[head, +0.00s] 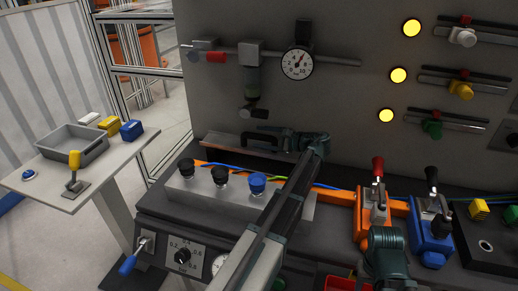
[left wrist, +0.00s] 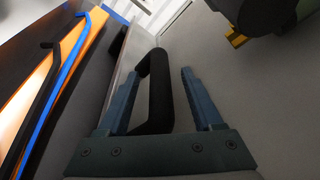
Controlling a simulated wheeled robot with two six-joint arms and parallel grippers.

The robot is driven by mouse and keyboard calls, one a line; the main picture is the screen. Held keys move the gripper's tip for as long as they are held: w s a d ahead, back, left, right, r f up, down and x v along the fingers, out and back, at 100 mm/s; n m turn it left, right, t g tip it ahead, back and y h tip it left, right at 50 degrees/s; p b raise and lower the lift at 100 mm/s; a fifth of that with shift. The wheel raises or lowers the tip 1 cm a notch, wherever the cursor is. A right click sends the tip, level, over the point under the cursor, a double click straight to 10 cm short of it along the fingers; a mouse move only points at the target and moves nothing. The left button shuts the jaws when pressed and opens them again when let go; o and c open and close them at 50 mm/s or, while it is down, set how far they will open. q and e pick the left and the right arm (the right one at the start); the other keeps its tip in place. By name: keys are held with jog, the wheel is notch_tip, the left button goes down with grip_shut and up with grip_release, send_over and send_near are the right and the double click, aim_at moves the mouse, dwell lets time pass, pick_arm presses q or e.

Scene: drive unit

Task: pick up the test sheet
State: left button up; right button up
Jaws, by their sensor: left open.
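The test sheet appears to be the thin pale plate (head: 222,140) with a black handle (head: 258,138), at the back of the bench against the grey panel. My left gripper (head: 276,139) is at the handle, reaching in from its right side. In the left wrist view the two fingers (left wrist: 161,82) are open, one on each side of the black handle (left wrist: 158,85). The handle lies nearer the left finger; I cannot tell whether they touch. The sheet's edge (left wrist: 124,72) shows beyond the handle. Part of the sheet is hidden. A teal part of my right arm shows at the lower right of the head view; its fingers are unclear.
A grey box with black and blue knobs (head: 220,190) stands before the sheet, with blue and orange strips behind it. Lever valves (head: 373,205) stand to the right. A gauge (head: 297,64) hangs above. A side table (head: 45,180) with a grey tray stands at left.

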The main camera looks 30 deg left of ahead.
pick_arm(q)
jog(key=shift+a+f, duration=0.2)
jog(key=shift+a, duration=0.5)
jog(key=shift+c, duration=0.3)
grip_shut()
dwell(0.6)
